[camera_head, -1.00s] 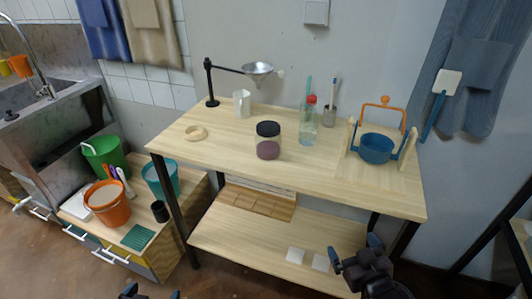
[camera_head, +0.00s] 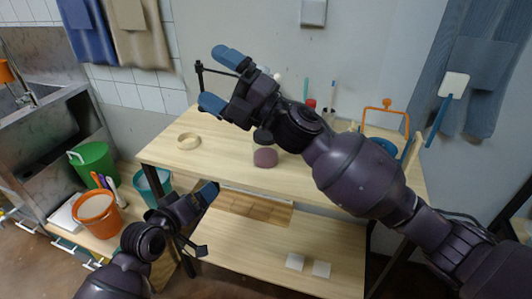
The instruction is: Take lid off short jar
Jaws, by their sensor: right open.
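The short jar (camera_head: 265,157), clear with purple-red contents, stands on the wooden table. Its dark lid (camera_head: 262,137) is on top and partly covered by my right arm. My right gripper (camera_head: 220,80) is open and empty, raised in front of the table's back left part, to the upper left of the jar in the picture. My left gripper (camera_head: 204,222) is at the lower left, in front of the table's front edge. Its fingers are apart with nothing between them. It is to the lower left of the jar.
A pale ring (camera_head: 188,141) lies on the table's left part. A dark stand (camera_head: 200,78), a red-capped bottle (camera_head: 311,104) and a blue pot (camera_head: 382,147) are partly hidden by my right arm. An orange bucket (camera_head: 98,212) is at the lower left. The table's front left is clear.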

